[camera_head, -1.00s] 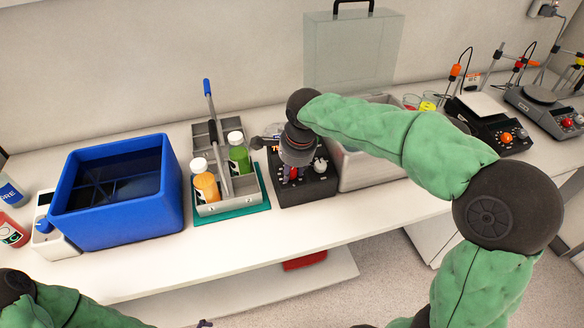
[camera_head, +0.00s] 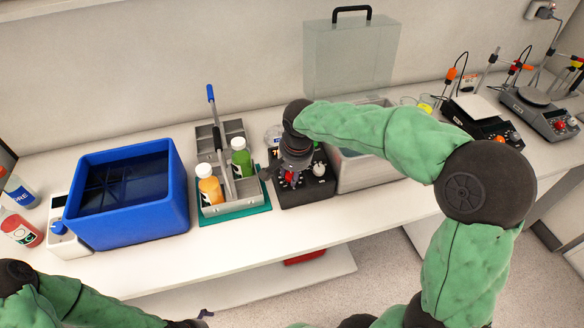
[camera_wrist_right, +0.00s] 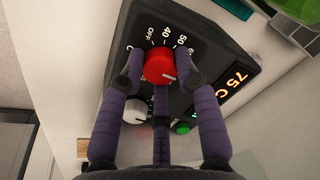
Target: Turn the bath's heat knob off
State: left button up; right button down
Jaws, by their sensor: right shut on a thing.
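The bath's control box (camera_head: 318,190) is black and stands against the left side of the metal bath (camera_head: 366,174). Its red heat knob (camera_wrist_right: 159,66) shows in the right wrist view under the printed OFF and 40 marks. The knob's white pointer line faces lower right, away from OFF. The display (camera_wrist_right: 236,88) reads 75 C in orange. My right gripper (camera_wrist_right: 160,70) is shut on the red knob, its purple fingers around the knob's sides. In the head view my right gripper (camera_head: 291,176) partly hides the knob. My left gripper (camera_head: 203,315) barely shows at the bottom edge.
A grey knob (camera_wrist_right: 134,112) and green button (camera_wrist_right: 182,128) sit near the red knob. Left of the box stand a bottle carrier (camera_head: 235,204) on a teal mat and a blue tub (camera_head: 125,215). Hotplates (camera_head: 487,125) stand to the right. The bench's front strip is clear.

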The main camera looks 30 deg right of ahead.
jog(key=n+p, duration=0.1)
jog(key=n, duration=0.2)
jog(key=n+p, duration=0.2)
jog(key=n, duration=0.1)
jog(key=shift+w+r, duration=0.1)
jog(key=shift+r, duration=0.1)
jog(key=n+p, duration=0.1)
jog(key=n, duration=0.3)
jog(key=shift+h+p, duration=0.3)
jog(key=n+p, duration=0.1)
jog(key=n, duration=0.2)
jog(key=shift+n+p, duration=0.3)
jog(key=shift+p, duration=0.05)
jog(key=n+p, duration=0.1)
jog(key=n, duration=0.2)
jog(key=shift+a+n+p, duration=0.1)
jog(key=shift+n+p, duration=0.2)
jog(key=shift+p, duration=0.05)
jog(key=n+p, duration=0.1)
jog(key=n, duration=0.2)
jog(key=shift+n+p, duration=0.3)
jog(key=shift+p, duration=0.1)
jog(key=n+p, duration=0.2)
jog(key=n, duration=0.2)
jog(key=shift+f+n+t+h+p, duration=0.15)
jog(key=shift+n+t+h+p, duration=0.15)
jog(key=shift+n+p, duration=0.35)
jog(key=shift+n, duration=0.35)
